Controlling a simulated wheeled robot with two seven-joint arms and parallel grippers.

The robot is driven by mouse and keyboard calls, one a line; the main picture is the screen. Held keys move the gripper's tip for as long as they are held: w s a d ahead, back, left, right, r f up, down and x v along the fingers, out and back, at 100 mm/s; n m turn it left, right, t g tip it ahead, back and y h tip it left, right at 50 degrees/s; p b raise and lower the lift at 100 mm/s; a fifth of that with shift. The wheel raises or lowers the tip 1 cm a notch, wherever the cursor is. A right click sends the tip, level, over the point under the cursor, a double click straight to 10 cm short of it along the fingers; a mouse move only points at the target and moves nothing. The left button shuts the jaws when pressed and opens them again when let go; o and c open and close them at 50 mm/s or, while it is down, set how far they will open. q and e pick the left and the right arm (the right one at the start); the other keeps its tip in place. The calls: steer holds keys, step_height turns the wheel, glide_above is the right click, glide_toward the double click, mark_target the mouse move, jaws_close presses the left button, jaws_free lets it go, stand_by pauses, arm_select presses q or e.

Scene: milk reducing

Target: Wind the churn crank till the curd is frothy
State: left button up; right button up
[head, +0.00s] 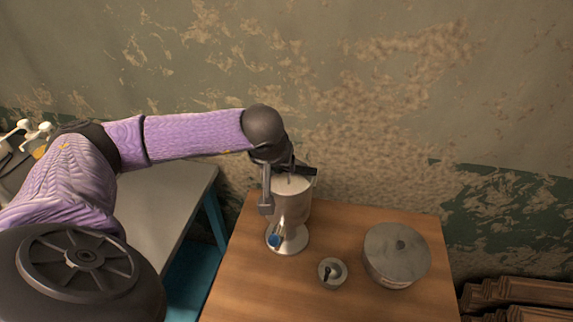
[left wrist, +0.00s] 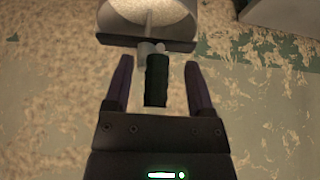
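The churn (head: 290,205) is a metal vessel with pale curd (head: 291,184) inside, standing on a round base on the wooden table. My left gripper (head: 282,185) is at its rim in the head view. In the left wrist view, the dark crank handle (left wrist: 156,80) lies between the two fingers of my left gripper (left wrist: 158,85), with a gap on each side. The fingers are open. The churn (left wrist: 150,42) and its pale curd (left wrist: 150,12) show beyond the handle. My right gripper is not in view.
On the wooden table (head: 235,285), a round lidded metal pot (head: 397,255) stands right of the churn. A small round dish (head: 332,272) sits between them. A grey table (head: 165,208) is to the left. Wooden slats (head: 520,290) lie at lower right.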

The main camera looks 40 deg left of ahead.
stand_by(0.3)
arm_select(q)
step_height(320, 180, up, 9)
steer(key=p, duration=0.6)
steer(key=shift+f, duration=0.2)
steer(key=shift+r+p, duration=0.3)
steer(key=shift+p, duration=0.1)
steer(key=shift+f, duration=0.1)
steer(key=shift+f, duration=0.1)
